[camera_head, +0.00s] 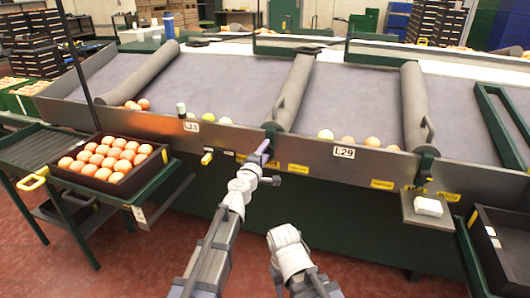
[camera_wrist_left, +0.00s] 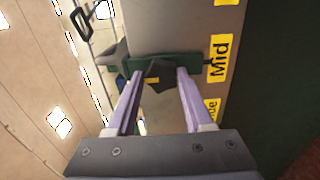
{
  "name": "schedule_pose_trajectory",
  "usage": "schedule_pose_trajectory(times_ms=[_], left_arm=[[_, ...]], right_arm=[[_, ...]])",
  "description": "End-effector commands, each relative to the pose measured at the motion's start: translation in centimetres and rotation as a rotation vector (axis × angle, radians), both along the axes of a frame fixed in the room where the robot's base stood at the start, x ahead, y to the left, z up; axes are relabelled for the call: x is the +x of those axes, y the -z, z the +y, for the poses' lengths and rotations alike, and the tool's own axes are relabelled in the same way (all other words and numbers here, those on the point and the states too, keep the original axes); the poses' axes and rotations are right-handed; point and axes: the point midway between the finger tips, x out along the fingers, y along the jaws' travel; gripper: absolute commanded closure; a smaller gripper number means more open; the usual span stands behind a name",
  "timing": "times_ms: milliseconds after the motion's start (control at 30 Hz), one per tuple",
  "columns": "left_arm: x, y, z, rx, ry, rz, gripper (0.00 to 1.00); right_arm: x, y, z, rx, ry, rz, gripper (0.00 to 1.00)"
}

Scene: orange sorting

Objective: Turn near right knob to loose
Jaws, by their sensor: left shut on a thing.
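My left gripper (camera_head: 262,152) reaches the front rail below the middle grey roller, between the L28 and L29 plates. In the left wrist view its two purple fingers (camera_wrist_left: 160,76) close around a dark knob (camera_wrist_left: 158,70) with a yellow mark. Yellow labels stand beside the knob in that view; one reads "Mid" (camera_wrist_left: 218,58), another is partly hidden by a finger. In the head view the gripper mostly hides this knob. Another dark knob (camera_head: 424,172) sits on the rail at the right, apart from my grippers.
A black crate of oranges (camera_head: 68,174) stands on a green stand at the left. A few fruits lie behind the front rail (camera_head: 330,152). A small ledge with a white block (camera_head: 428,206) juts out at the right. The red floor (camera_head: 150,265) is open at the lower left.

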Motion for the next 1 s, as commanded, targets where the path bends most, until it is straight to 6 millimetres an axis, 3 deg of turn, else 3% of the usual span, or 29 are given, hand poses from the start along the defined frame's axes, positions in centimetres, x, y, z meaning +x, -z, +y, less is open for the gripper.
schedule_pose_trajectory(times_ms=[467, 500, 767, 1000], left_arm=[[-0.03, 0.02, 0.08, -0.016, -0.002, 0.005, 1.00], [-0.03, 0.02, 0.08, -0.016, -0.002, 0.005, 0.47], [-0.02, 0.01, 0.05, -0.014, -0.001, 0.005, 0.18], [-0.04, 0.01, 0.02, -0.013, 0.000, 0.004, 0.18]], right_arm=[[0.00, 0.02, 0.00, 0.000, 0.000, 0.000, 0.50], [0.00, 0.02, 0.00, 0.000, 0.000, 0.000, 0.50], [0.00, 0.01, 0.00, 0.000, 0.000, 0.000, 0.50], [0.00, 0.01, 0.00, 0.000, 0.000, 0.000, 0.50]])
